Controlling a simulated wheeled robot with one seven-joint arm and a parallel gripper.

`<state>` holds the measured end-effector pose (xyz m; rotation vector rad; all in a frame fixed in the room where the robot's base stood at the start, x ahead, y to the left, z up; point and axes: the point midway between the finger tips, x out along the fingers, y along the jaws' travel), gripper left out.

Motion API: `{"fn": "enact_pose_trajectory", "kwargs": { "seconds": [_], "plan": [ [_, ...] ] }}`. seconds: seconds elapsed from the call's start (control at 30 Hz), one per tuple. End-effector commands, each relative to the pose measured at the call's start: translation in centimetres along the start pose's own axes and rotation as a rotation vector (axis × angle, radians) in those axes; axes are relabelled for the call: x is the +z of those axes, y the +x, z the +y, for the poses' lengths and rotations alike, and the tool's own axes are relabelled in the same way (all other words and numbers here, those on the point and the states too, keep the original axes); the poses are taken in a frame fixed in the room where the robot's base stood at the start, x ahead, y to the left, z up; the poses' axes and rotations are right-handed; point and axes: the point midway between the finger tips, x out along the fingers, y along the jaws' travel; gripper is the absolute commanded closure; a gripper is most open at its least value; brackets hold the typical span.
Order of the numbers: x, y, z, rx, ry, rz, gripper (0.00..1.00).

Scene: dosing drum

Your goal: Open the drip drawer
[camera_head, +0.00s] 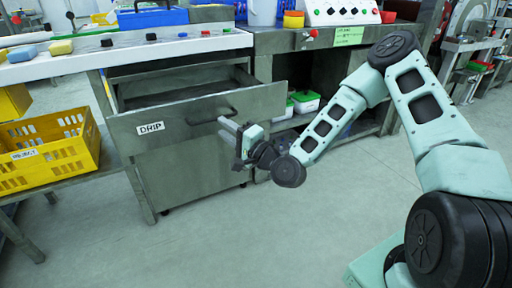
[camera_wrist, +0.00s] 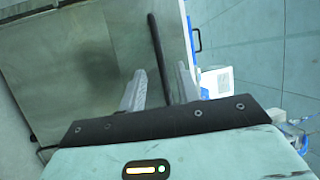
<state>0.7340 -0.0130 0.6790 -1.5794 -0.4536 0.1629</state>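The drip drawer (camera_head: 185,120) is a grey metal drawer with a white DRIP label. It stands pulled out of the bench, and its inside shows from above. Its dark bar handle (camera_head: 213,116) is on the front face. My gripper (camera_head: 228,130) is at the right end of the handle, in front of the drawer face. In the wrist view the handle (camera_wrist: 158,45) runs between the two fingers of my gripper (camera_wrist: 159,84). The fingers are apart, with a visible gap on each side of the bar. The drawer front (camera_wrist: 80,70) fills the left of that view.
A yellow crate (camera_head: 48,153) stands on a low shelf left of the drawer. The bench top (camera_head: 120,50) above holds sponges and knobs. A control box (camera_head: 342,12) sits at the upper right. Green-lidded tubs (camera_head: 304,102) stand under the bench. The floor (camera_head: 250,235) in front is clear.

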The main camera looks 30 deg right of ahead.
Motion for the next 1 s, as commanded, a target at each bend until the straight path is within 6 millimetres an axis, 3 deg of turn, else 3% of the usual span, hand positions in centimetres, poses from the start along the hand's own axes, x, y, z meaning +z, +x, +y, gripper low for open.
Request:
{"fn": "enact_pose_trajectory", "kwargs": {
  "seconds": [0.43,0.7,1.0],
  "plan": [
    [0.0,-10.5,-0.2,0.005,0.005,0.002,0.67],
    [-0.1,-12.5,-0.3,0.001,0.002,0.002,0.67],
    [0.0,-13.0,0.0,0.000,0.000,0.000,0.67]
  ]
}}
